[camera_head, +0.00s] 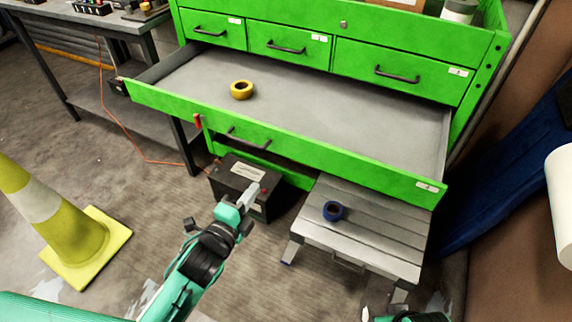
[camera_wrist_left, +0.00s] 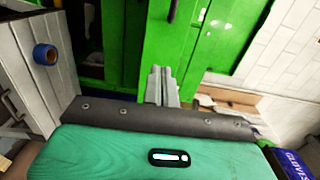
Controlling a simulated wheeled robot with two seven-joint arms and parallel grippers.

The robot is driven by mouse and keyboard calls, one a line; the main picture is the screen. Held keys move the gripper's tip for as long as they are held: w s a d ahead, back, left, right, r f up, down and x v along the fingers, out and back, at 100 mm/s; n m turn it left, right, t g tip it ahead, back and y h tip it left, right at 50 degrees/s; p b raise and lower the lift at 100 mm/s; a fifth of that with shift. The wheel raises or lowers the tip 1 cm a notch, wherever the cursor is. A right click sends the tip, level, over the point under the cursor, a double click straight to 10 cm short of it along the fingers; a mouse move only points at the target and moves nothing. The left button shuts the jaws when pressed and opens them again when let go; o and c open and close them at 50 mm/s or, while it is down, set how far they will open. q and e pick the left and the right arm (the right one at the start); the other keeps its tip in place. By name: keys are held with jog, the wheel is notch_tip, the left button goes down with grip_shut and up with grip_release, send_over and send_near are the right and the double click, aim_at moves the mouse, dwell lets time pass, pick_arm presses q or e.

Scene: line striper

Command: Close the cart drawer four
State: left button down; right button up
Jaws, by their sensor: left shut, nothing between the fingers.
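The green cart (camera_head: 420,25) has a wide drawer (camera_head: 300,146) standing pulled far out below three closed smaller drawers. This open drawer has a black handle (camera_head: 248,140) on its front and a yellow tape roll (camera_head: 241,90) inside. My left gripper (camera_head: 249,194) is shut and empty, in front of and below the drawer front in the head view, apart from the handle. In the left wrist view its closed fingers (camera_wrist_left: 162,86) point toward green cart panels (camera_wrist_left: 190,45). Part of my right arm shows at the bottom edge; its fingers cannot be made out.
A grey step stool (camera_head: 375,225) with a blue tape roll (camera_head: 333,211) stands under the drawer's right side. A black box (camera_head: 240,178) sits on the floor below the handle. A yellow cone (camera_head: 65,225) stands left. A workbench (camera_head: 90,20) is at the back left.

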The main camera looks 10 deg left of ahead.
pick_arm(q)
send_near(285, 146)
jog(key=x, duration=0.6)
jog(key=shift+b, duration=0.3)
jog(key=shift+w+d+f, duration=0.1)
jog(key=shift+w, duration=0.25)
pick_arm(e)
jog(key=shift+v, duration=1.05)
pick_arm(q)
jog(key=shift+w, duration=0.1)
pick_arm(e)
jog(key=shift+w, duration=0.1)
